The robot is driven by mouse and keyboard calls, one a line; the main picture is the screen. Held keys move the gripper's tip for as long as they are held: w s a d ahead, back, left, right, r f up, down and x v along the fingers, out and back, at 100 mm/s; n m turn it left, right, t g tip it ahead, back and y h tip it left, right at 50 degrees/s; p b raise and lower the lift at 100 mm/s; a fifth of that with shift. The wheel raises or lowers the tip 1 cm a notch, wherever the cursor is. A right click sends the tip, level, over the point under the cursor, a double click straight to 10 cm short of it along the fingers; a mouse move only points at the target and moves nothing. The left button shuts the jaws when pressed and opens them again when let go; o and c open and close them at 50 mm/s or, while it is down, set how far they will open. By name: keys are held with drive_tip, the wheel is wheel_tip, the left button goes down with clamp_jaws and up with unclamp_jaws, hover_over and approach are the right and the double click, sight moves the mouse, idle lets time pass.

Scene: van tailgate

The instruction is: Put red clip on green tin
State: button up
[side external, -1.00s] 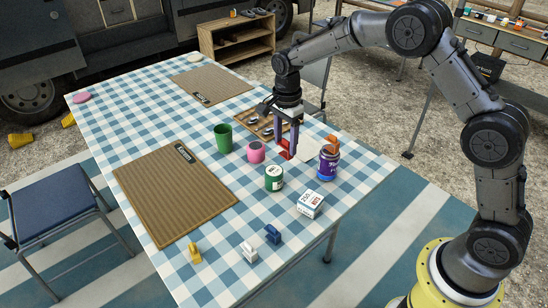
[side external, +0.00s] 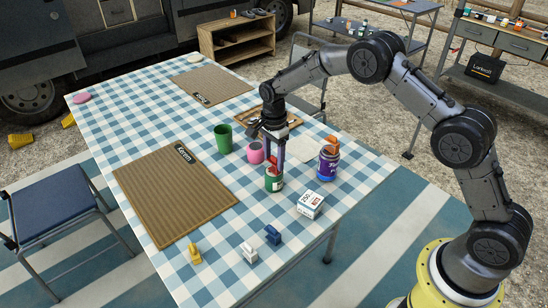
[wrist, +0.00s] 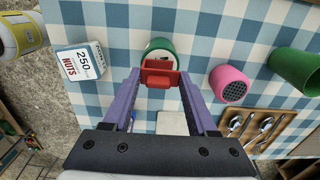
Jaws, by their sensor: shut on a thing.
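My gripper (side external: 274,166) is shut on the red clip (wrist: 160,77), which sits between its two purple fingers. The red clip (side external: 273,167) also shows small between the fingers in the side view. The green tin (side external: 273,182) stands upright on the checked tablecloth, directly below the fingertips. In the wrist view the green tin (wrist: 158,46) shows just beyond the clip, which covers part of its top. I cannot tell whether the clip touches the tin.
A white nuts box (side external: 310,204) and a purple jar (side external: 328,165) stand right of the tin. Blue (side external: 272,234), white (side external: 249,252) and yellow (side external: 194,252) clips lie near the front edge.

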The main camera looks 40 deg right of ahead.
sight(274, 157)
drive_tip(key=shift+f, duration=0.1)
drive_tip(key=o, duration=1.3)
wheel_tip(274, 157, up, 12)
drive_tip(key=shift+r, duration=0.2)
drive_tip(key=s+d+r+n+t, duration=0.25)
drive_tip(key=s+r+n, duration=0.55)
drive_tip(key=s+r, duration=0.75)
drive_tip(key=s+f+n+t, duration=0.1)
drive_tip(key=s+n, duration=0.2)
drive_tip(key=s, duration=0.4)
drive_tip(key=s+f+n+t, duration=0.1)
drive_tip(key=s+n, duration=0.2)
drive_tip(key=s, duration=0.4)
drive_tip(key=s+f+n+t, duration=0.1)
drive_tip(key=s+n, duration=0.3)
drive_tip(key=s, duration=0.4)
drive_tip(key=shift+d, duration=0.25)
